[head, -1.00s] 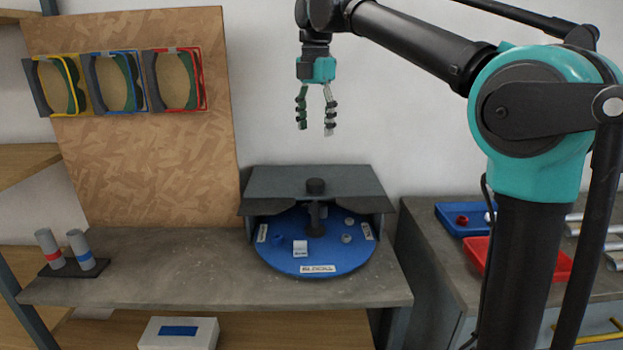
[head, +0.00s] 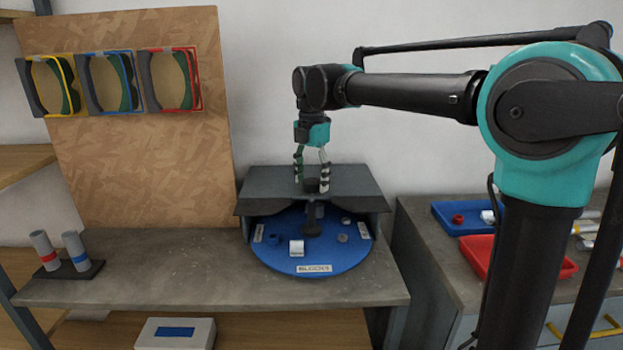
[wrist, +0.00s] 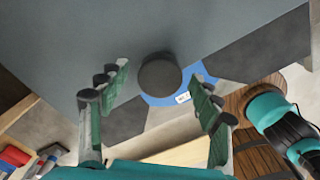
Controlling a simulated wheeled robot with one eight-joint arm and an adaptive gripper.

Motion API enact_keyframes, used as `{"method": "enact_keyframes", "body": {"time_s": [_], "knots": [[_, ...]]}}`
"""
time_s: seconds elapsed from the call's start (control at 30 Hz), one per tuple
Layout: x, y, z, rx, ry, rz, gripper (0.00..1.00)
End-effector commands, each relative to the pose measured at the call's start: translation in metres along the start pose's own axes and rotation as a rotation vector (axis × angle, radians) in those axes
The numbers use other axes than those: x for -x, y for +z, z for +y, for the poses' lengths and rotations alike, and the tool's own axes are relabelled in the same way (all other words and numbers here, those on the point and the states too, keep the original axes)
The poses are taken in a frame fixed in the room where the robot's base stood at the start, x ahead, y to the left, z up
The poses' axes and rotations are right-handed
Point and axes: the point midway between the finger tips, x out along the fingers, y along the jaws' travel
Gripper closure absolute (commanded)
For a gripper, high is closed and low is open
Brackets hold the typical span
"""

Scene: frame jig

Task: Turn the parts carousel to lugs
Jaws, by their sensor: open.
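The parts carousel is a round blue disc (head: 311,265) on the bench, partly under a grey hood (head: 275,182). Its front label appears to read BLOCKS (head: 314,268); two more labels sit at its left and right edges. A white block and several small parts lie on the disc. My gripper (head: 311,186) is open and points down at the knob. In the wrist view the knob (wrist: 160,73) shows between the spread fingers (wrist: 158,108); I cannot tell whether any finger touches it.
A tilted board (head: 130,150) with yellow, blue and red frames stands behind on the left. Two grey cylinders (head: 60,250) stand on a dark base at the bench's left. Blue (head: 480,227) and red (head: 476,262) trays lie on the right bench. The bench front is clear.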

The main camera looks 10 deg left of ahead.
Motion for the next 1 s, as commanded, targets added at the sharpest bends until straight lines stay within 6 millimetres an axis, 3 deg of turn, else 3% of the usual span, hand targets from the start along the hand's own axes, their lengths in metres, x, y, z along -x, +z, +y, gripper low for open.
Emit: {"method": "enact_keyframes", "body": {"time_s": [0.23, 0.73, 1.0], "knots": [[-0.0002, 0.0000, 0.0001, 0.000, 0.000, 0.000, 0.38], [0.0001, 0.0000, 0.0001, 0.000, 0.000, 0.000, 1.00], [0.0001, 0.0003, 0.0008, 0.004, 0.000, 0.000, 1.00]]}}
